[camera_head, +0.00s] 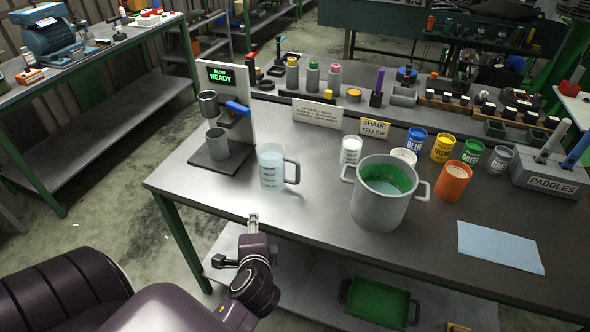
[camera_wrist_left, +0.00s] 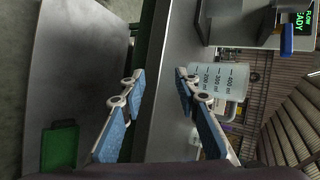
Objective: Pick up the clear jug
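The clear jug (camera_head: 270,168) stands upright on the workbench, left of the middle, with its handle on the right and dark measuring marks on its side. It looks pale blue inside. In the left wrist view the jug (camera_wrist_left: 222,80) lies sideways, beyond and to the right of the fingers. My left gripper (camera_head: 252,220) is at the bench's front edge, in front of the jug and apart from it. In the wrist view the fingers (camera_wrist_left: 159,75) are spread with nothing between them. My right gripper is not in view.
A dispenser with a READY display (camera_head: 221,76) and a grey cup (camera_head: 217,146) stands left of the jug. A large pot (camera_head: 380,205) stands to the right, with paint cans such as the orange one (camera_head: 454,182) beyond. Bare bench lies in front of the jug.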

